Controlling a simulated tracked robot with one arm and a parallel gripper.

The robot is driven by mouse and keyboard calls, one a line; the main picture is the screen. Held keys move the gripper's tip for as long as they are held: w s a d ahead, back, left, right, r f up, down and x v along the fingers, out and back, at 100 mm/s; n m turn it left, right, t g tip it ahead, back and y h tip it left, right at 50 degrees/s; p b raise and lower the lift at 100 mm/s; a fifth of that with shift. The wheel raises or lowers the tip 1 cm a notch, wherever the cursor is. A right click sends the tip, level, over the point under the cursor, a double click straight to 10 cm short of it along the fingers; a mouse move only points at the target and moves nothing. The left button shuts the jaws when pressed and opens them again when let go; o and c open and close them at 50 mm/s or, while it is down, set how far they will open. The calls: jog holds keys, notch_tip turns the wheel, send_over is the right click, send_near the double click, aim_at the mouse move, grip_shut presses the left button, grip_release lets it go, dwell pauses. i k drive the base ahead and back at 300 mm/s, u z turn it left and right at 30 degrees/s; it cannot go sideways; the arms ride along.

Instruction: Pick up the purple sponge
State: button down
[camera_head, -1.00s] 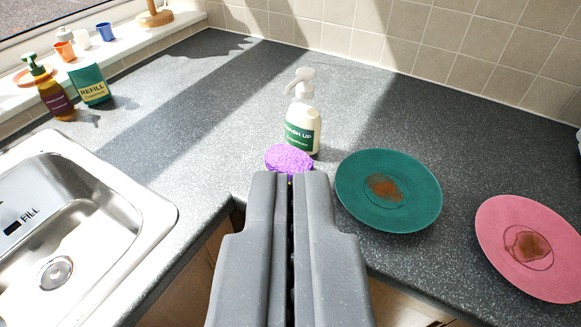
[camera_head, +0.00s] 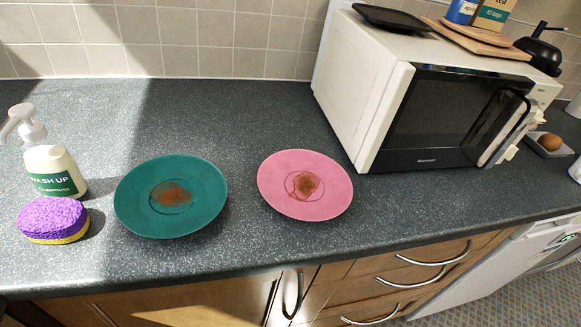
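The purple sponge (camera_head: 52,218) lies on the dark speckled counter near the left edge of the view. Its top is purple and its lower layer is yellow. It sits just in front of the white pump bottle (camera_head: 52,170) labelled "WASH UP", and left of the green plate (camera_head: 170,196). My gripper is not in view, so its distance from the sponge does not show.
A pink plate (camera_head: 305,185) lies right of the green one; both have brown stains. A white microwave (camera_head: 370,90) stands at the back right. The counter (camera_head: 240,115) is clear behind the plates. Cupboards and drawers (camera_head: 400,275) are below its front edge.

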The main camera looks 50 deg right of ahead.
aim_at(49, 220)
jog(key=k, duration=1.2)
jog(key=z, duration=0.55)
jog(key=i, duration=1.9)
jog(key=u, duration=0.2)
